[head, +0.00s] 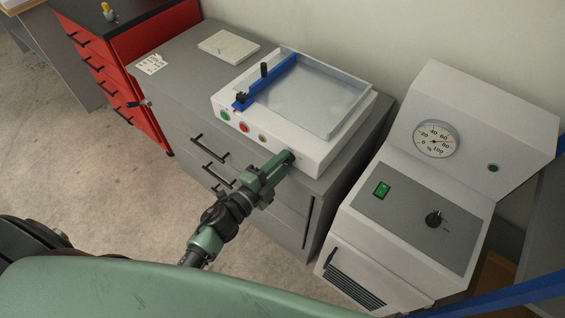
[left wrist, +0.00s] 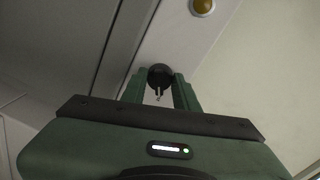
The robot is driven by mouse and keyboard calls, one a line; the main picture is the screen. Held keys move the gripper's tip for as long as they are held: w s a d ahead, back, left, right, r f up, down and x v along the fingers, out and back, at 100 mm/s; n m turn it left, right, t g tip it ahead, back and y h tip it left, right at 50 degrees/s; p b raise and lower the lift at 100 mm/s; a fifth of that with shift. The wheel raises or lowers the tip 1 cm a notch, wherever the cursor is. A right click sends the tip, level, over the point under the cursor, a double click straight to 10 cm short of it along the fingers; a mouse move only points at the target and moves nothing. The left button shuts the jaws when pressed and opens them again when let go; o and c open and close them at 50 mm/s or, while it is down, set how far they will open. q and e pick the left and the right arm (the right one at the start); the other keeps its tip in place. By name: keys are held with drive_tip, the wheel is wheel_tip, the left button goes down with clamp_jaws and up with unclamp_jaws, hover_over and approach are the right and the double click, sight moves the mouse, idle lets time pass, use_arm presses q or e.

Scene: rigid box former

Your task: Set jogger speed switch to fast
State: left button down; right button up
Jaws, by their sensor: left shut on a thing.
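The jogger (head: 310,152) is a white box with a clear-walled tray and a blue bar on top, standing on a grey drawer cabinet. Its speed switch (head: 290,157) is a small black round knob at the right end of the front face, partly hidden by my gripper. My left gripper (head: 281,164) reaches it from the front and is shut on it. In the left wrist view the black switch (left wrist: 158,73) sits between the two green fingers (left wrist: 160,84). Its setting and any labels cannot be read. My right gripper is out of view.
Green, red and amber buttons (head: 244,127) line the jogger's front, left of the switch. A white machine (head: 388,235) with a gauge and a dark knob stands at the right. A paper stack (head: 228,46) lies on the cabinet. A red drawer unit (head: 125,75) is at the left.

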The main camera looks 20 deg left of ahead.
use_arm(q)
drive_tip(key=shift+f, duration=0.1)
drive_tip(key=c, duration=1.1)
unclamp_jaws()
drive_tip(key=b+v, duration=0.1)
drive_tip(key=v, duration=0.7)
